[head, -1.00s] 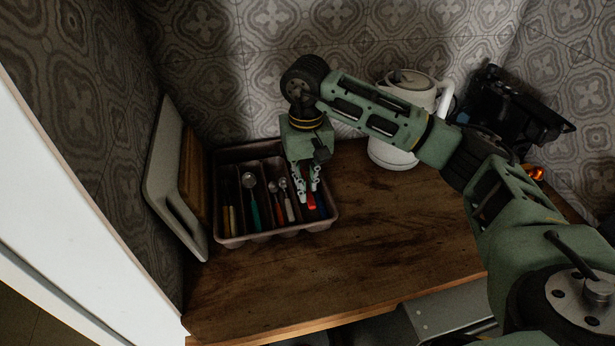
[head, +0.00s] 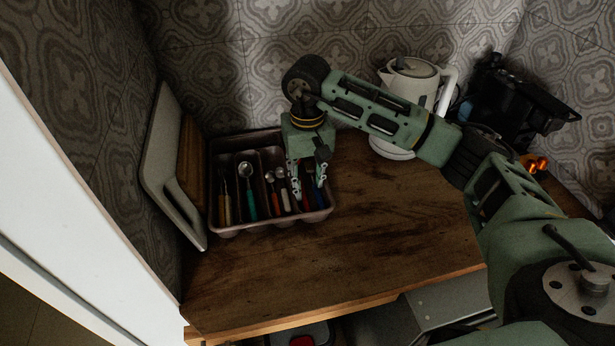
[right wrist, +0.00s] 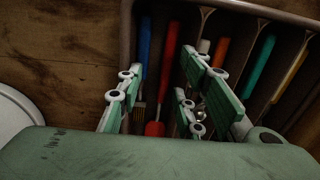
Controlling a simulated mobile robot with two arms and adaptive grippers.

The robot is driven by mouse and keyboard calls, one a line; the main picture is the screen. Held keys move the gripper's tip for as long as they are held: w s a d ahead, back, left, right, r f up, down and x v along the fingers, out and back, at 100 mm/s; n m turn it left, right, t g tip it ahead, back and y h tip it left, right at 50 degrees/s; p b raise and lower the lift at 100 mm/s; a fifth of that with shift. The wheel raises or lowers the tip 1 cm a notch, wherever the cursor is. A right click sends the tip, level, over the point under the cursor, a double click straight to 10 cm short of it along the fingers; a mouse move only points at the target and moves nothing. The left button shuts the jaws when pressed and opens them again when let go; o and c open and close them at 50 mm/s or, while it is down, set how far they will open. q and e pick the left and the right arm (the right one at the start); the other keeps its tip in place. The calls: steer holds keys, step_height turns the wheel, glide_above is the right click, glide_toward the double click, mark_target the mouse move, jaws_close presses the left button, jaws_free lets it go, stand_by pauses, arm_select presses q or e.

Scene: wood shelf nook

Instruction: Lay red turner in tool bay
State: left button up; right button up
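The red turner (right wrist: 170,52) lies in the right-hand compartment of the brown cutlery tray (head: 231,231), beside a blue-handled tool (right wrist: 144,48). Its red handle shows between the fingers in the right wrist view; part of its length is hidden. My right gripper (head: 307,182) is low over that compartment, with its fingers apart on either side of the turner. I cannot tell whether a finger touches it. My left gripper is not in view.
Other compartments hold spoons and a teal-handled utensil (head: 251,205). Boards (head: 167,160) lean on the left wall. A white kettle (head: 411,85) stands behind my right arm, and a black appliance (head: 515,103) is at back right. The counter's front (head: 350,255) is clear.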

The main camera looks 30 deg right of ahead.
step_height(320, 180, up, 12)
stand_by(0.6)
steer(key=shift+s+f, duration=0.1)
stand_by(0.5)
